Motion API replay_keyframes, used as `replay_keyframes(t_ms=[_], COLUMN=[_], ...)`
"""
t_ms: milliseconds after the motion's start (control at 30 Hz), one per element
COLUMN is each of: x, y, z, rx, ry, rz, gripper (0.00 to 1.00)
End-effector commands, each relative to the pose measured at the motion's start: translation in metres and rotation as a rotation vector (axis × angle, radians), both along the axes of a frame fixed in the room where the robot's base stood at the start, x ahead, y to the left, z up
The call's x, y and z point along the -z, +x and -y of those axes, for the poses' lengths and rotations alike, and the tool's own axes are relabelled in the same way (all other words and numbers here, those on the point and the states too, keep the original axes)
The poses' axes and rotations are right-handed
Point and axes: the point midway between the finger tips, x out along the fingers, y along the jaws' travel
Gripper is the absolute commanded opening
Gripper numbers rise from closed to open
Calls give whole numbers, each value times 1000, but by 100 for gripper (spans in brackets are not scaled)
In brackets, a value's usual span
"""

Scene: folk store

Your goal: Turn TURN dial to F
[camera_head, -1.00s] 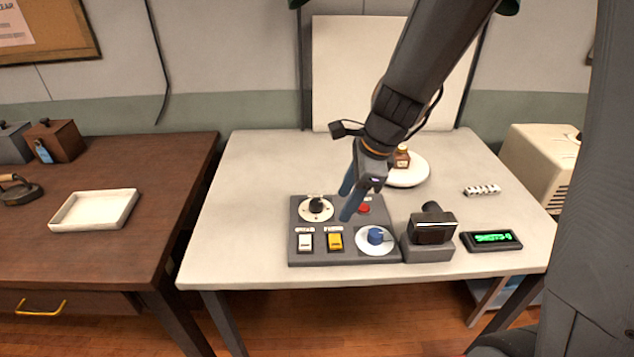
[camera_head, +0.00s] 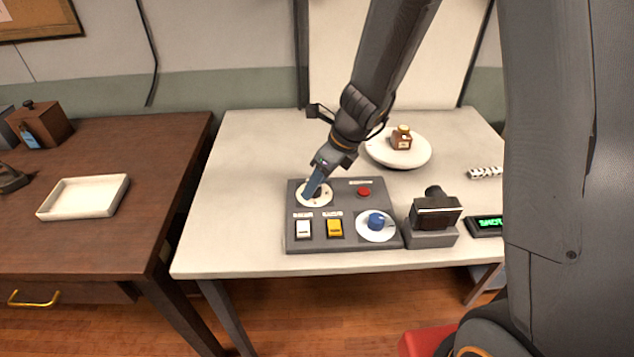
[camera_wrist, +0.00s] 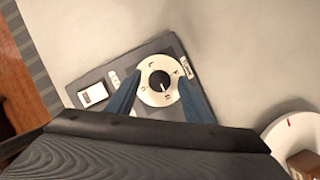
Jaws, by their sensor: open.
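The control panel (camera_head: 342,243) is a dark grey box on the light table. At its back left is a white round dial plate with a black knob; the plate (camera_head: 303,200) is partly covered by my gripper in the head view. In the wrist view the black knob (camera_wrist: 160,80) sits in the middle of the lettered white plate (camera_wrist: 152,97), with a small label beside it. My gripper (camera_head: 311,190) is over this dial. In the wrist view its two blue fingers (camera_wrist: 158,92) are apart, one on each side of the knob. I cannot tell whether they touch it. The letters are too small to read surely.
The panel also has a white switch (camera_head: 303,229), a yellow switch (camera_head: 335,228), a red button (camera_head: 364,192) and a blue knob (camera_head: 376,220). A camera-like device (camera_head: 435,212) stands right of it.

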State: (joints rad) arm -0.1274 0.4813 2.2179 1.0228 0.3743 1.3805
Motion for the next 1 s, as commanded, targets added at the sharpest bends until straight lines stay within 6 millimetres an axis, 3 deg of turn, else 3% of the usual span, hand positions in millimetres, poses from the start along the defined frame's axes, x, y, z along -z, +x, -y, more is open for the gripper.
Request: replay_keyframes(t_ms=[267,500,1000], x=[1,1,0], y=[1,1,1], z=[0,0,1], rx=[-1,0,-132], ry=[-1,-1,0], rz=[1,1,0], gripper=[47,7,6])
